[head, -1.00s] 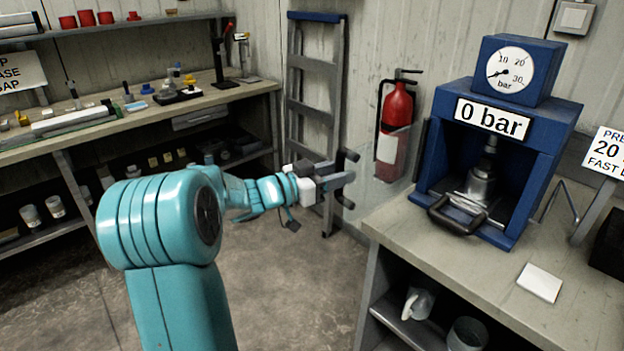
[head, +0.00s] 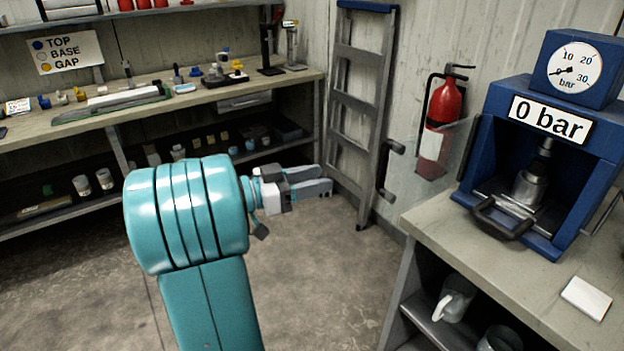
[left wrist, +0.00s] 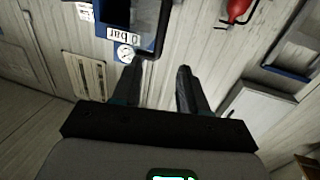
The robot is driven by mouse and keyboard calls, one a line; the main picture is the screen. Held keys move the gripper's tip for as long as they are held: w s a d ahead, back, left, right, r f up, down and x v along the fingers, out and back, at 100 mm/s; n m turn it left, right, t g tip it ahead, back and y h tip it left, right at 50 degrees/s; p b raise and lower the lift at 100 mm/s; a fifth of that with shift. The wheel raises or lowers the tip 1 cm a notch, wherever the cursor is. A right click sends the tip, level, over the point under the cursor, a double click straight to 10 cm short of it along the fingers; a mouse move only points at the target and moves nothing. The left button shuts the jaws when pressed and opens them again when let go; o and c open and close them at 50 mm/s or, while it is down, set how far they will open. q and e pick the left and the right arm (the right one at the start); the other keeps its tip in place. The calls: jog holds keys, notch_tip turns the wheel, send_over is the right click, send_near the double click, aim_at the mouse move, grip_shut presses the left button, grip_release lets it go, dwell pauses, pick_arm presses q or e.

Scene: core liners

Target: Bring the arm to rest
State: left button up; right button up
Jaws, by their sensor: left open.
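My left gripper (head: 328,180) is open and empty in the head view. It is held over the open floor, left of the press bench, with its fingers pointing right. My teal left arm is folded behind it. In the left wrist view the two dark fingers (left wrist: 158,82) stand apart with nothing between them. The blue press (left wrist: 120,15) shows beyond them, and the picture there is turned over. My right gripper is not in view.
The blue press (head: 482,140) reads 0 bar and stands on the right bench (head: 455,225). A white card (head: 587,298) lies there. A grey ladder (head: 350,120) and a red fire extinguisher (head: 440,112) are at the wall. A long workbench (head: 215,97) holds small parts. Floor between is clear.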

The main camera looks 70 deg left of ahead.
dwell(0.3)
pick_arm(q)
jog(key=w+d+f+n+g+y+p, duration=0.2)
jog(key=w+f+n, duration=0.4)
jog(key=w+f, duration=1)
jog(key=w+d+f+g+h+p, duration=0.1)
jog(key=w+d+f+g, duration=0.1)
jog(key=d+f, duration=0.55)
jog(key=w+d+f+g+h+p, duration=0.1)
jog(key=w+d+f+g+h, duration=0.15)
jog(key=d+f, duration=0.45)
jog(key=s+d+f+m+g+h, duration=0.1)
jog(key=s+d+f+g, duration=0.15)
jog(key=d, duration=0.35)
jog(key=s+d+f+g, duration=0.1)
jog(key=d+f, duration=0.2)
jog(key=d, duration=0.3)
jog(key=s+d+f+m+g, duration=0.1)
jog(key=s+d+g, duration=0.1)
jog(key=s+d, duration=0.2)
jog(key=s+d+f+m+g+h+p, duration=0.1)
jog(key=s+d+f+g, duration=0.1)
jog(key=s+d, duration=0.3)
jog(key=s+d+f+m+g+h, duration=0.1)
jog(key=s+d+g, duration=0.2)
jog(key=s+d, duration=0.1)
jog(key=shift+s+d+f+g, duration=0.25)
jog(key=shift+s+d+g, duration=0.1)
jog(key=shift+s, duration=0.15)
